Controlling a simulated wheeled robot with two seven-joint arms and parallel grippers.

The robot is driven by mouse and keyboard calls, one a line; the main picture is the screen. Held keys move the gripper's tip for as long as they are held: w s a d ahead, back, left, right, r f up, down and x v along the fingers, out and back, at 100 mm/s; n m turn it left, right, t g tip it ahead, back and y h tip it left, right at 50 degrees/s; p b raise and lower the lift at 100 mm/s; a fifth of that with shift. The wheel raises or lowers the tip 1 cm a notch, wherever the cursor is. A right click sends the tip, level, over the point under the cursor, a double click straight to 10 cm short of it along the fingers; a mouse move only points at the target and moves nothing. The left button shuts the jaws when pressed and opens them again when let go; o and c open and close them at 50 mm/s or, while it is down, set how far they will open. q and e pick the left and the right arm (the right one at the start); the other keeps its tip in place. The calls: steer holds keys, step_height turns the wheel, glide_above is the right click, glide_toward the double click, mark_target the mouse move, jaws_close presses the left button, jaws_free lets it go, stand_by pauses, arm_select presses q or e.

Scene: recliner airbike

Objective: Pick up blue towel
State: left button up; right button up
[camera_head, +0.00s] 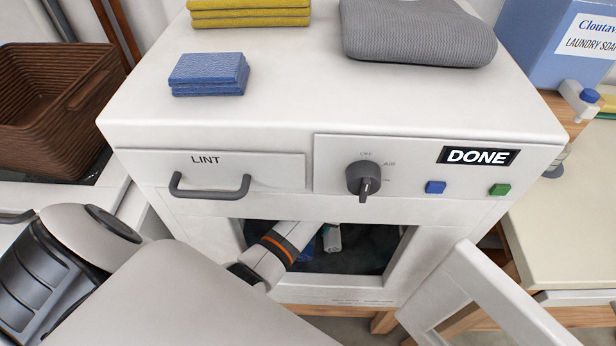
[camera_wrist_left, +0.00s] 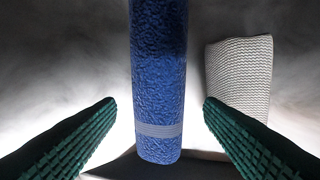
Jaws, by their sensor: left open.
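A rolled blue towel (camera_wrist_left: 159,85) stands out in the middle of the left wrist view, with a pale striped band near its lower end. My left gripper (camera_wrist_left: 157,110) is open, its two green ridged fingers on either side of the towel with gaps to both. In the head view my left arm reaches through the open dryer door, and a little of the blue towel (camera_head: 305,251) shows inside beside it. The left fingers are hidden there. My right gripper is not in view.
A grey-white towel (camera_wrist_left: 240,95) lies right of the blue one inside the dryer (camera_head: 350,262). The dryer door (camera_head: 484,300) hangs open at the right. Folded blue (camera_head: 208,74), yellow (camera_head: 250,13) and grey (camera_head: 416,32) towels lie on top. A brown basket (camera_head: 50,105) stands at left.

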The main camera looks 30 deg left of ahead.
arm_select(q)
steer(key=b+x, duration=0.1)
steer(key=x, duration=0.4)
steer(key=shift+s+d, duration=0.1)
steer(key=shift+d, duration=0.05)
steer(key=shift+r, duration=0.1)
steer(key=c, duration=0.7)
